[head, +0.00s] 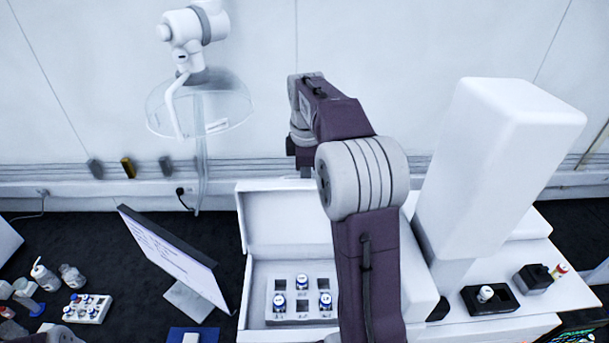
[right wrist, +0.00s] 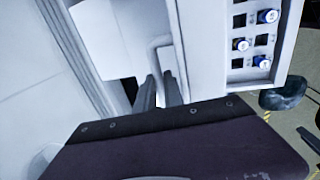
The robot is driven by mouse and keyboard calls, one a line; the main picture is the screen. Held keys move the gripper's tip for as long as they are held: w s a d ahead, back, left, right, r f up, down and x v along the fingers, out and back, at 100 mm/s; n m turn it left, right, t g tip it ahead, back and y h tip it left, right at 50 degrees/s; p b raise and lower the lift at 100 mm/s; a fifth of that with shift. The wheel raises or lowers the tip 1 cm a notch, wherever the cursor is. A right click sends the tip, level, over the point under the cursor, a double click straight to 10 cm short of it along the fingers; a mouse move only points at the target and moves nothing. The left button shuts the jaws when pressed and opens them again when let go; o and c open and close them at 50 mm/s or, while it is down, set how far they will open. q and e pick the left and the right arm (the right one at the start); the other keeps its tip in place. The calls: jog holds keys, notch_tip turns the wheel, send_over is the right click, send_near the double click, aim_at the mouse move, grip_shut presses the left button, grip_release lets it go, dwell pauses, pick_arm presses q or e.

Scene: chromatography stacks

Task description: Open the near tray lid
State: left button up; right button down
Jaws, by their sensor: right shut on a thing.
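The near tray (head: 256,272) is a white open-topped box in the middle of the head view. Its lid (head: 285,212) stands raised at the tray's back edge, with its hollow inner side toward the head camera. In the right wrist view the lid (right wrist: 108,45) is a white panel with a thin bent handle (right wrist: 153,50). My right gripper (right wrist: 160,92) is shut on the handle. In the head view my right arm covers the right part of lid and tray, and its fingers are mostly hidden. My left gripper is not clearly visible.
A rack (head: 302,283) with several blue-capped vials sits in the tray. A tall white tower (head: 490,165) stands right of my arm. A monitor (head: 175,250) stands at left, near another vial rack (head: 87,308). A clear hood (head: 200,108) hangs at the back wall.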

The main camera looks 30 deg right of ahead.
jog(key=shift+w+d+r, duration=0.1)
jog(key=shift+r, duration=0.1)
jog(key=c, duration=1.5)
grip_release()
jog(key=shift+d, duration=0.1)
jog(key=shift+o, duration=0.2)
jog(key=shift+w+d+f, duration=0.15)
jog(key=shift+d+f, duration=0.05)
jog(key=shift+r, duration=0.1)
notch_tip(320, 180, up, 9)
jog(key=s, duration=0.1)
jog(key=shift+s+a, duration=0.3)
jog(key=shift+a, duration=0.15)
